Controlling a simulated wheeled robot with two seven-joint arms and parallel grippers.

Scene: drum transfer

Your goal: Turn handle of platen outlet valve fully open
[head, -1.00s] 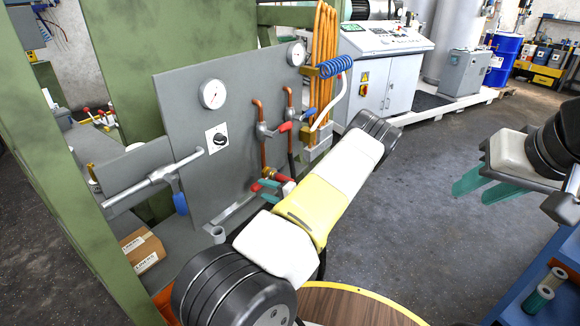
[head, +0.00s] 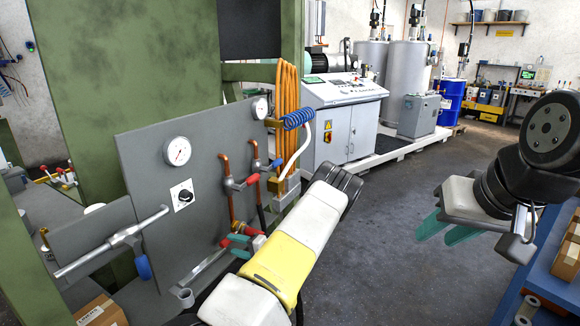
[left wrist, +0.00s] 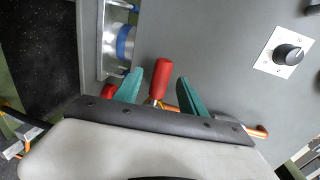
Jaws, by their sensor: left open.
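A grey panel (head: 205,150) carries copper pipes with several valves. A lower valve has red parts (head: 224,243) by the panel's foot. I cannot read which is the platen outlet valve. My left gripper (head: 238,246) is at this lower valve, partly hidden by its own arm. In the left wrist view its teal fingers (left wrist: 155,90) are open, with a red handle (left wrist: 161,78) between them and gaps at both sides. My right gripper (head: 440,232) hangs empty at the right, its fingers apart.
Two gauges (head: 177,151) and a black rotary knob (head: 184,195) sit on the panel. A grey pipe handle (head: 112,243) juts out at the left. Orange hoses (head: 287,90) and a blue coil (head: 298,118) hang at the panel's right edge. Open floor lies right of my left arm.

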